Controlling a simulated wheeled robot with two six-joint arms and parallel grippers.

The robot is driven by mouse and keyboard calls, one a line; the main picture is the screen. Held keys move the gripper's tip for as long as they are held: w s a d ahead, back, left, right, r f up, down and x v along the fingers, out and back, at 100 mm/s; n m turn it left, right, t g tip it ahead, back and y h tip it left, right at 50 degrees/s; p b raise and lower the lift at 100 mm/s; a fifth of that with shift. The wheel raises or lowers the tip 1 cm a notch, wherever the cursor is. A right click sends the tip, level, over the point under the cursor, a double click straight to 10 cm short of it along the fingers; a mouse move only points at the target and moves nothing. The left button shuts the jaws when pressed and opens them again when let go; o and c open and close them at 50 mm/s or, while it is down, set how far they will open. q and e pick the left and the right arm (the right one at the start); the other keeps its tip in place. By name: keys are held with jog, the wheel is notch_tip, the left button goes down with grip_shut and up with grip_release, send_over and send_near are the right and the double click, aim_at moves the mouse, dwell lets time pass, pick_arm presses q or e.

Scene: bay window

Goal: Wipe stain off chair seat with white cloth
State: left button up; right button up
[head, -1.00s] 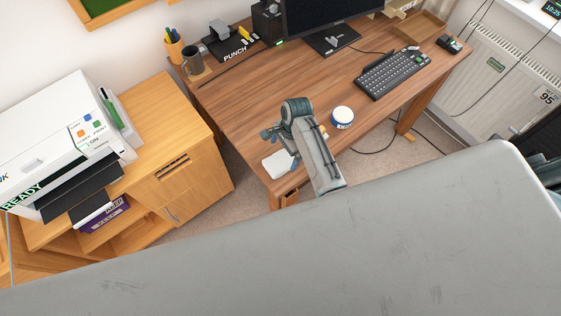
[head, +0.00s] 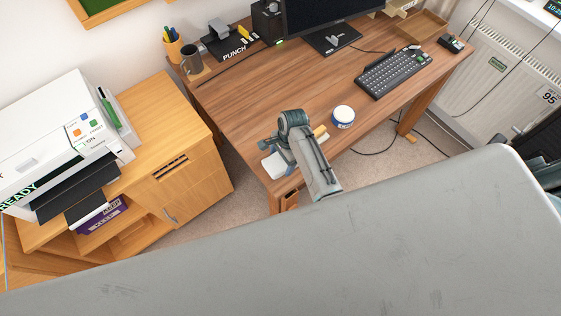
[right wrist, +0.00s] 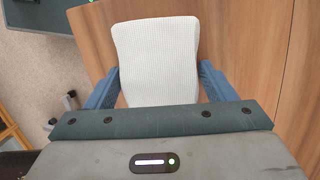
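The white cloth (head: 275,167) lies on the near left corner of the wooden desk (head: 240,95). It also shows in the right wrist view as a ribbed white rectangle (right wrist: 157,55). My right gripper (head: 271,151) is over the cloth and hides part of it. In the right wrist view my right gripper (right wrist: 159,68) is open, with one blue finger on each side of the cloth's near part. I cannot tell whether the fingers touch it. My left gripper is not in view. I see no chair seat or stain clearly; a dark shape at the right edge is cut off.
A white and blue tub (head: 343,117) stands right of my arm. A small yellowish thing (head: 320,133) is partly hidden behind the arm. A keyboard (head: 393,73), a monitor and a mug (head: 192,61) are farther back. A printer (head: 65,140) stands on a cabinet at left.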

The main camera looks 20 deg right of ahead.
jog(key=c, duration=0.3)
notch_tip(320, 180, up, 2)
jog(key=shift+r+p, duration=0.1)
jog(key=shift+p, duration=0.95)
jog(key=shift+c, duration=0.2)
jog(key=shift+r, duration=1.85)
